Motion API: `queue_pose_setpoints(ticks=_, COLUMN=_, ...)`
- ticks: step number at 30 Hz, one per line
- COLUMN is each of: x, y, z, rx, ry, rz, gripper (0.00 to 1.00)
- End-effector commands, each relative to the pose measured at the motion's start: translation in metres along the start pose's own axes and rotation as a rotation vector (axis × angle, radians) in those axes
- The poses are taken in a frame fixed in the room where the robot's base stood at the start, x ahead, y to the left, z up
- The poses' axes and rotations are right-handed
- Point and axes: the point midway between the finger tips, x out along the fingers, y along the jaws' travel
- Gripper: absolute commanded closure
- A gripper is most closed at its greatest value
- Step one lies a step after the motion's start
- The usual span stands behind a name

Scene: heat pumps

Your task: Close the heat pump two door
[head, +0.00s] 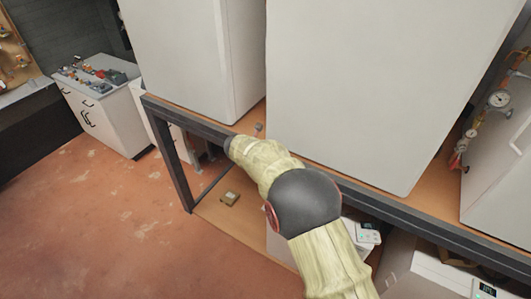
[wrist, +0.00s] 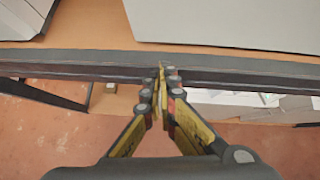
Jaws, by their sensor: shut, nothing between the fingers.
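Large white heat pump cabinets stand on a bench in the head view: one at left (head: 180,50), one in the middle (head: 370,80) and part of one at right (head: 500,165). No number shows on them, so I cannot tell which is heat pump two. The left and middle fronts look flat. In the wrist view, a white panel (wrist: 235,20) lies beyond the bench edge, and a white corner (wrist: 18,18) shows at upper left. My gripper (wrist: 162,78) is shut and empty, its tips over the bench's dark front beam, apart from the white panel. My arm hides its fingers in the head view.
The bench's dark front beam (head: 400,205) runs across below the cabinets. Gauges (head: 499,99) and valves sit at right. A small box (head: 229,198) and white equipment (head: 440,275) are below. A white drawer unit (head: 100,110) stands at back left. The red floor at left is clear.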

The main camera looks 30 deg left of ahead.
Motion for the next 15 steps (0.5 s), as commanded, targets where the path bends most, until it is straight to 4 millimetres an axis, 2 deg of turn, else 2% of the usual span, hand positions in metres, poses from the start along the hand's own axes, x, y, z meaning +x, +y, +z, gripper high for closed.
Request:
queue_pose_setpoints(ticks=10, x=-0.054, y=0.003, z=-0.002, rx=-0.001, ry=0.002, rz=-0.003, gripper=1.0)
queue_pose_setpoints(ticks=15, x=-0.073, y=0.004, z=-0.003, rx=0.0, ry=0.004, rz=-0.005, gripper=1.0)
